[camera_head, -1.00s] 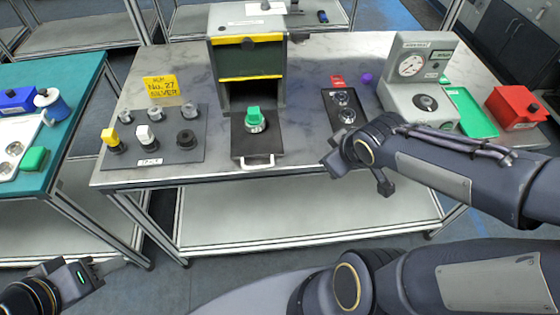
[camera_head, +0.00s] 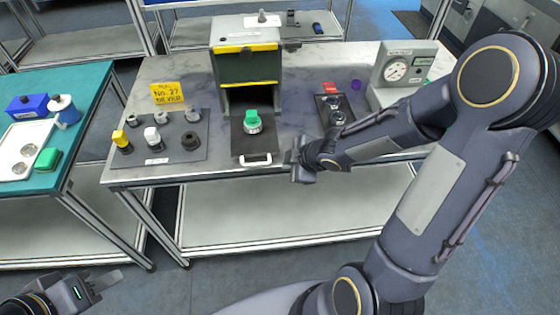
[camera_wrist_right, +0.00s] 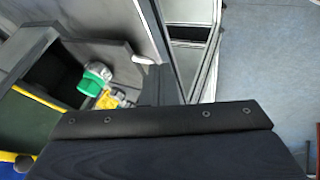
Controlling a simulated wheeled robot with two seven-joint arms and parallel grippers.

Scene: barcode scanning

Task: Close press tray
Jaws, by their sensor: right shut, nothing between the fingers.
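The press (camera_head: 247,62) is a grey box with a dark green front and yellow strips, standing on the marble-topped table. Its dark tray (camera_head: 243,148) is slid out in front, with a white handle (camera_head: 256,160) at its front edge. A green-topped round piece (camera_head: 252,121) sits on the tray. The right wrist view also shows the green piece (camera_wrist_right: 92,83) and the handle (camera_wrist_right: 144,59). My right gripper (camera_head: 299,160) is shut and empty, just right of the handle and apart from it. My left gripper (camera_head: 107,280) is low at the lower left, away from the table; its jaw state is unclear.
A grey board (camera_head: 165,140) with several knobs lies left of the press, behind it a yellow sign (camera_head: 167,93). A dark plate (camera_head: 334,112) with metal parts and a gauge device (camera_head: 397,75) stand to the right. A teal table (camera_head: 75,110) is at the left.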

